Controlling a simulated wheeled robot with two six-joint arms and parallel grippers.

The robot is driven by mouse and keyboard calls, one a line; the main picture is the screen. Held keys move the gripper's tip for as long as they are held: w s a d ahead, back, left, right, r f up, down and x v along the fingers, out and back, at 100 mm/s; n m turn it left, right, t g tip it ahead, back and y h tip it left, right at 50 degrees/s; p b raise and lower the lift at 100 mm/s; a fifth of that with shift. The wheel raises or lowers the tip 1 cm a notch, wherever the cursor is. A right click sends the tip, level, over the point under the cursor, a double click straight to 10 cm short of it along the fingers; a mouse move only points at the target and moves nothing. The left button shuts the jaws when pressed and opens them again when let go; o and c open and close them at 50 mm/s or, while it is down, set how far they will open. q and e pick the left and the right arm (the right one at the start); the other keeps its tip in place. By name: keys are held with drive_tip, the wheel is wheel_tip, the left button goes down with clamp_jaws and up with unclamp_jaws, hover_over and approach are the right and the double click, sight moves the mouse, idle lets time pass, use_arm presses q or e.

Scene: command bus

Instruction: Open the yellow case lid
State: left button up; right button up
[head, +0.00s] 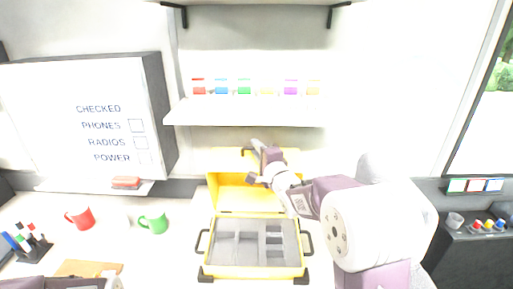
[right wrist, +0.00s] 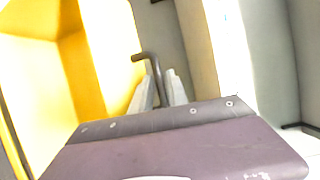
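The yellow case stands open on the white counter, its grey compartmented lower half (head: 255,245) facing up. Its yellow lid (head: 232,192) stands raised at the back, and it fills the left of the right wrist view (right wrist: 110,60). The lid's dark handle (right wrist: 147,57) sits between the fingers of my right gripper (right wrist: 160,88), which look closed around it. In the head view the right gripper (head: 259,152) is at the lid's top edge, and the arm partly covers the lid's right side. Only a piece of my left arm shows at the bottom left; its gripper is out of view.
A red mug (head: 80,217) and a green mug (head: 153,221) stand left of the case. A pen holder (head: 33,247) is at the far left. A shelf (head: 245,112) with several coloured items hangs above the lid. A whiteboard (head: 90,120) is on the left.

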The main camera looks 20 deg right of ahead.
drive_tip(key=shift+w+f, duration=0.1)
drive_tip(key=shift+w, duration=0.25)
drive_tip(key=shift+s, duration=0.1)
clamp_jaws()
idle(1.1)
